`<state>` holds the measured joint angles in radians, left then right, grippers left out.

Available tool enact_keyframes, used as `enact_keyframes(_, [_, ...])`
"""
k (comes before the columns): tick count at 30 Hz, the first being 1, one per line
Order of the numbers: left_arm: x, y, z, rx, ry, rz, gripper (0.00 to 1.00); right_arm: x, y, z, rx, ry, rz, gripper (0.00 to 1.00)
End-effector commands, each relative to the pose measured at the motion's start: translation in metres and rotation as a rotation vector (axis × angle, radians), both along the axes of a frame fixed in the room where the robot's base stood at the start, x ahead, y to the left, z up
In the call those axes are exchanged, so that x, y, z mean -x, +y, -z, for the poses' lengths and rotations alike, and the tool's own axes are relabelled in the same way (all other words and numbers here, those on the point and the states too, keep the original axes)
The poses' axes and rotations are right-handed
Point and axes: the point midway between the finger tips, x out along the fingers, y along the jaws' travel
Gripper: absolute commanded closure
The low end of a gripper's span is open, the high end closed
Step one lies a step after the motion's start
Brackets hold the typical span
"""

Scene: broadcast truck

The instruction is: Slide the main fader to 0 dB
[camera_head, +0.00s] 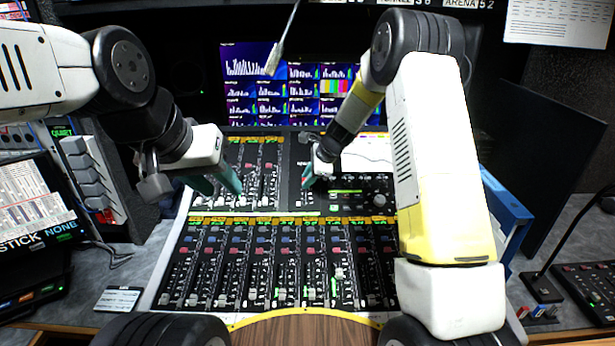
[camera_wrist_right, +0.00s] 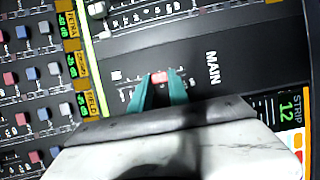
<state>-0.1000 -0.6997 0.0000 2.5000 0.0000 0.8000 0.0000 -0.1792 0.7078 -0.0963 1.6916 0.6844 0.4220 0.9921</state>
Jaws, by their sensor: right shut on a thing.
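The main fader's red cap (camera_wrist_right: 160,77) shows in the right wrist view, on the dark panel lettered MAIN (camera_wrist_right: 212,68). Small scale marks lie on both sides of it, too small to read. My right gripper (camera_wrist_right: 159,84) has its teal fingers on either side of the cap and is shut on it. In the head view the right gripper (camera_head: 309,179) reaches down to the panel right of the upper fader bank, and its fingers hide the cap there. My left gripper (camera_head: 222,182) is open and empty, its teal fingers apart above the upper left fader bank.
The mixing console's lower fader bank (camera_head: 280,262) spans the front. A small display (camera_wrist_right: 287,105) reading STRIP 12 is beside the main panel. Monitors (camera_head: 300,95) stand behind. A blue binder (camera_head: 508,205) is at the right, and a gooseneck microphone (camera_head: 545,285) stands further right.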

Motion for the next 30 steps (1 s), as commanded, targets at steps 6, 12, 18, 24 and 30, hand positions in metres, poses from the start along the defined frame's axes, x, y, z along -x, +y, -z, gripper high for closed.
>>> enact_keyframes(6, [0.0, 0.0, 0.0, 0.0, 0.0, 0.0, 0.64, 0.0, 0.0, 0.0, 0.0, 0.0, 0.0, 0.74])
enact_keyframes(12, [0.0, 0.0, 0.0, 0.0, 0.0, 0.0, 0.64, 0.0, 0.0, 0.0, 0.0, 0.0, 0.0, 0.56])
enact_keyframes(18, [0.0, 0.0, 0.0, 0.0, 0.0, 0.0, 0.64, 0.0, 0.0, 0.0, 0.0, 0.0, 0.0, 0.56])
enact_keyframes(24, [0.0, 0.0, 0.0, 0.0, 0.0, 0.0, 0.64, 0.007, -0.009, -0.019, 0.0, -0.003, 0.001, 0.56])
enact_keyframes(30, [0.0, 0.0, 0.0, 0.0, 0.0, 0.0, 0.64, 0.02, -0.021, -0.048, 0.0, -0.002, 0.001, 0.56])
